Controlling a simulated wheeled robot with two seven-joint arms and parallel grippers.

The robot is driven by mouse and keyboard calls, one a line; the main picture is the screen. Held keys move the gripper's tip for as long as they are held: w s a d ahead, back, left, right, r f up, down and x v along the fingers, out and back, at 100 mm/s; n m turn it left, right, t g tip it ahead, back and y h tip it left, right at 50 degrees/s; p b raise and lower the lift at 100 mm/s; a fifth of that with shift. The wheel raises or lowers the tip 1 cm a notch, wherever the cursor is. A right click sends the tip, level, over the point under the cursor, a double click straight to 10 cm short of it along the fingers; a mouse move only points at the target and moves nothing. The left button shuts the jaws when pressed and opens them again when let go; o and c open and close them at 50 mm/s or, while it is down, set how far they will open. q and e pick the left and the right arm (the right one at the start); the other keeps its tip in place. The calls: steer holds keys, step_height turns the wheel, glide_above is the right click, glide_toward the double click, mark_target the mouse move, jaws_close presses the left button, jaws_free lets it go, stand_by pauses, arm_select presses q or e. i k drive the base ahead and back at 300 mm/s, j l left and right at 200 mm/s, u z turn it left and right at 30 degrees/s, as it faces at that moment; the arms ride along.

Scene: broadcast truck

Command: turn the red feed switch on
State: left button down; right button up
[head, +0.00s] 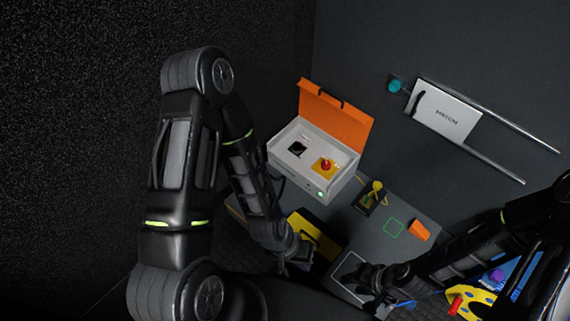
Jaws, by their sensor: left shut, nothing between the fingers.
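A light grey box (308,181) with an orange lid (338,113) standing open sits on the dark bench. Inside it are a black switch (297,149) and a red knob (326,165) on a yellow plate (318,174). The red knob is the only red control I see in the box; its label and on/off position are too small to read. A green light (320,194) glows on the box's front. My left gripper (302,261) is shut and empty, below the box and apart from it. My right gripper (372,288) is low at the bench's front; its fingers are unclear.
A yellow lever (376,187) on a dark base, a green square outline (393,228) and an orange block (419,231) are right of the box. A white hatch panel (446,115) with rails is on the wall. A yellow object with a red part (456,304) lies bottom right.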

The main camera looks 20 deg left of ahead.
mark_target(326, 165)
steer(key=u, duration=0.35)
steer(key=z, duration=2)
steer(key=j+z, duration=0.15)
steer(key=z, duration=0.15)
steer(key=k+j, duration=0.2)
steer(key=j, duration=0.15)
steer(key=k+j, duration=0.2)
steer(key=j, duration=0.2)
steer(key=k+j, duration=0.2)
steer(key=j, duration=0.15)
steer(key=k+j, duration=0.2)
steer(key=j, duration=0.2)
